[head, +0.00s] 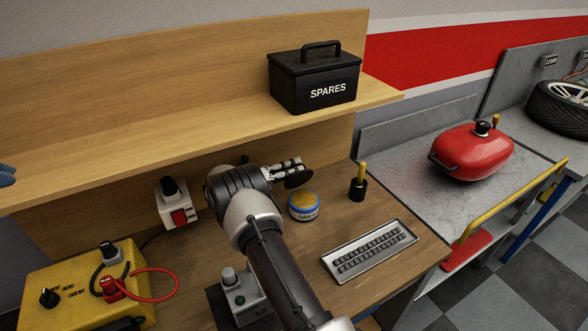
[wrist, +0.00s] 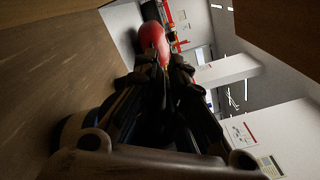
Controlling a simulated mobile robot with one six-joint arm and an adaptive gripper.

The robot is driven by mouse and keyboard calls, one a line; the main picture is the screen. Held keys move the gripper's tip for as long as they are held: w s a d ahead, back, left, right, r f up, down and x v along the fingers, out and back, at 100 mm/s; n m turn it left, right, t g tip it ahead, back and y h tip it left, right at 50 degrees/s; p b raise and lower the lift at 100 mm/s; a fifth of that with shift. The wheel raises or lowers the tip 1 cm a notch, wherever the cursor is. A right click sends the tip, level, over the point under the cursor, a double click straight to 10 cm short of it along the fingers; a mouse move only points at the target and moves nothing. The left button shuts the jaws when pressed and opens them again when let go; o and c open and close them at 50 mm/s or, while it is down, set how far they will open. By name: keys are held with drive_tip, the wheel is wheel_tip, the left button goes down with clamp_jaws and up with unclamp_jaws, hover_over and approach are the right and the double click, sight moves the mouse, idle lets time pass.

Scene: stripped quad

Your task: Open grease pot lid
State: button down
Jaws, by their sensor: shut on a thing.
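The grease pot (head: 304,213) is a small round pot with a white and blue label, upright on the wooden bench. Its top shows yellow, like bare grease. My gripper (head: 292,168) is just above and behind the pot, shut on a dark, flat, round thing that looks like the lid (head: 298,180). The lid is held apart from the pot, above its back left edge. In the wrist view my gripper (wrist: 165,75) is dark, and what lies between the fingers is hard to make out.
A black upright holder with a yellow handle (head: 359,183) stands right of the pot, and a grey tray (head: 367,249) in front. The shelf (head: 180,138) with the black SPARES box (head: 315,82) overhangs the back. A red tank (head: 470,153) lies on the right-hand bench.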

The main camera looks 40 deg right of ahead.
drive_tip(key=shift+w+f, duration=0.1)
drive_tip(key=shift+f, duration=0.05)
drive_tip(key=c, duration=1.7)
unclamp_jaws()
drive_tip(key=shift+f, duration=0.1)
drive_tip(key=shift+o, duration=0.2)
